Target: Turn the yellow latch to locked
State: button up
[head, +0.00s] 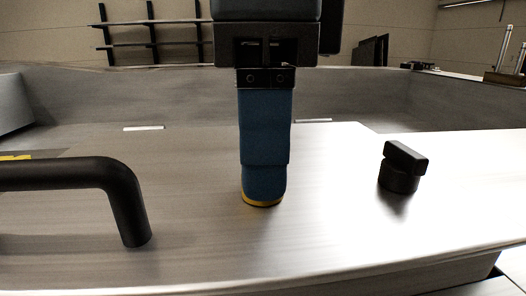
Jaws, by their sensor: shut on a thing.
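My gripper (264,184) points straight down at the middle of the metal panel (190,225). Its blue fingers are shut on the yellow latch (262,203). Only a thin yellow rim of the latch shows below the fingertips, against the panel. The rest of the latch is hidden by the fingers, so I cannot tell which way it is turned.
A black bar handle (125,195) rises from the panel on the left. A black knob (403,167) stands on the panel to the right, apart from my gripper. The panel is bare between them and my gripper. Dark shelves (150,32) are on the back wall.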

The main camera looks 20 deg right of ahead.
jog(key=shift+n, duration=0.6)
jog(key=o, duration=1.1)
jog(key=shift+c, duration=0.2)
jog(key=shift+r, duration=0.1)
jog(key=shift+r, duration=3.8)
